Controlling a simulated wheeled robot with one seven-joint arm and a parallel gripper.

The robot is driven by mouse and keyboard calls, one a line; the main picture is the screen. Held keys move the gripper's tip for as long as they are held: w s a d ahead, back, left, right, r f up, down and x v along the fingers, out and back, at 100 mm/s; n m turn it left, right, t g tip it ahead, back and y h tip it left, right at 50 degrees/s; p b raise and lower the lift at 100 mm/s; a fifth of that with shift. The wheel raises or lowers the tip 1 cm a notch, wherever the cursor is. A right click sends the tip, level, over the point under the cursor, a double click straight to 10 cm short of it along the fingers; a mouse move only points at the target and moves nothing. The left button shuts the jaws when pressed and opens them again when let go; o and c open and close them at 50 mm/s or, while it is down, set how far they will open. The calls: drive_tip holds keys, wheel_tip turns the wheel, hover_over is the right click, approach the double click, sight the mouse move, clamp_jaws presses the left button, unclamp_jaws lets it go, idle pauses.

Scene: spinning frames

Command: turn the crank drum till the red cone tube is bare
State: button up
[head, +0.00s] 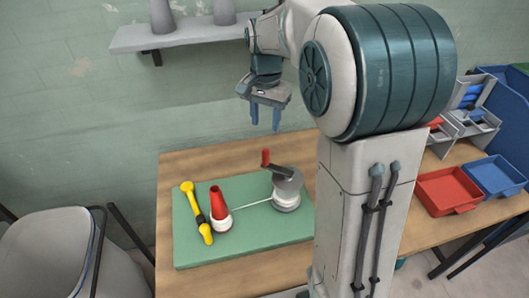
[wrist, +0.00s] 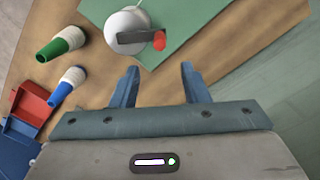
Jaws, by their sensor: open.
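The red cone tube (head: 217,200) stands upright on the green board (head: 246,249) in the head view, with white yarn around its lower part. A thin white strand runs from it to the crank drum (head: 286,199), which carries white yarn under a grey top. The crank's red handle (head: 265,157) stands up on the drum's left side. My gripper (head: 264,122) is open and empty, in the air above the back of the table, apart from the handle. In the wrist view, the drum (wrist: 121,24) and red handle (wrist: 159,40) lie beyond my open fingers (wrist: 159,75). The red cone is not seen there.
A yellow bar with a black band (head: 197,213) lies left of the cone. The wrist view shows a green cone (wrist: 50,51) and a blue cone (wrist: 61,92), both with white yarn. Red (head: 448,189) and blue (head: 494,176) trays sit at right. A wall shelf (head: 185,36) is behind.

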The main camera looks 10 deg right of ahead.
sight(265, 150)
wheel_tip(265, 150, down, 14)
drive_tip(key=shift+r+p, duration=0.2)
drive_tip(key=shift+p, duration=0.55)
clamp_jaws()
